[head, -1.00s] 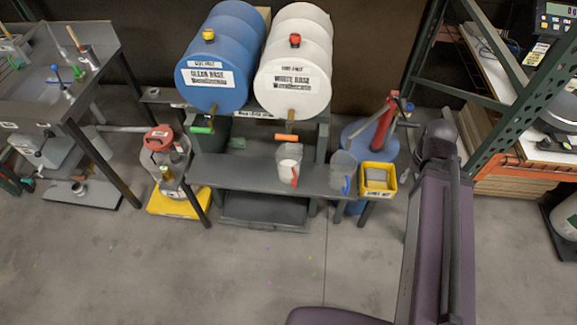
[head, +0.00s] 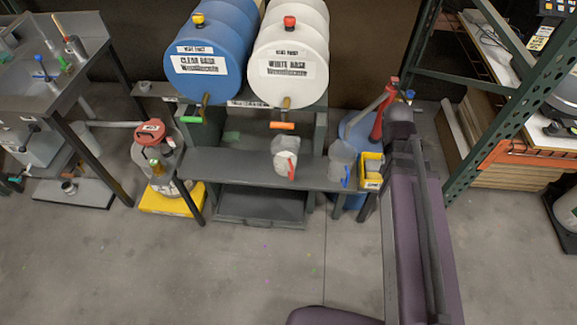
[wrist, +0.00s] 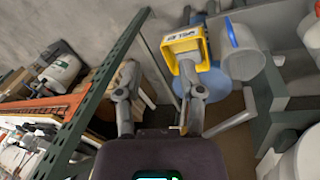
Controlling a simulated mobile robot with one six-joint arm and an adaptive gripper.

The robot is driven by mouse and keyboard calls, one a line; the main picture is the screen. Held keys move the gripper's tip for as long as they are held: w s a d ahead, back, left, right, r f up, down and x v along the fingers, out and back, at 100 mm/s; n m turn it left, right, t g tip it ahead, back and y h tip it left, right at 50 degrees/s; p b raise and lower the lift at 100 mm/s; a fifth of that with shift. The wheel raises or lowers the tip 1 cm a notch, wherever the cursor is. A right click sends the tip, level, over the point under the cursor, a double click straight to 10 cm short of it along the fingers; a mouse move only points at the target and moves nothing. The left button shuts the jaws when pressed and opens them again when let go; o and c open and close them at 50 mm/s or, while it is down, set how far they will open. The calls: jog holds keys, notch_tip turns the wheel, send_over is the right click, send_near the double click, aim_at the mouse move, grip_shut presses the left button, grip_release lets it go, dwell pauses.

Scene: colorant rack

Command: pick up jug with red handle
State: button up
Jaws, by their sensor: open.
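The jug with the red handle (head: 283,156) stands on the grey bench below the white drum in the head view; it is translucent with whitish contents, and its red handle faces the front. A second clear jug with a blue handle (head: 342,160) stands to its right; it also shows in the wrist view (wrist: 243,58). In the wrist view my gripper (wrist: 158,92) is open, with nothing between its fingers. It is to the right of both jugs, apart from them. A pale shape at the wrist view's right edge may be the red-handled jug; no red handle shows there.
A yellow bin (head: 370,177) sits at the bench's right end, also near my right finger in the wrist view (wrist: 187,45). Blue (head: 213,50) and white (head: 288,55) drums lie above the bench (head: 235,171). A green rack post (head: 510,110) stands right. Floor in front is clear.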

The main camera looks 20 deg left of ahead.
jog(key=w+a+f+m+t+h+b, duration=0.1)
jog(key=w+a+f+t+h+b, duration=0.2)
jog(key=a+f+b, duration=0.55)
jog(key=m+t+h+b, duration=0.3)
jog(key=t+b, duration=0.5)
jog(key=b, duration=1.2)
send_near(287, 161)
notch_tip(287, 161, up, 4)
jog(key=d+m+y, duration=0.1)
jog(key=shift+s+a+r, duration=0.1)
jog(key=shift+s+r, duration=0.15)
jog(key=shift+s, duration=0.25)
jog(key=b+x, duration=0.3)
jog(key=x, duration=0.5)
jog(key=shift+w+f, duration=0.15)
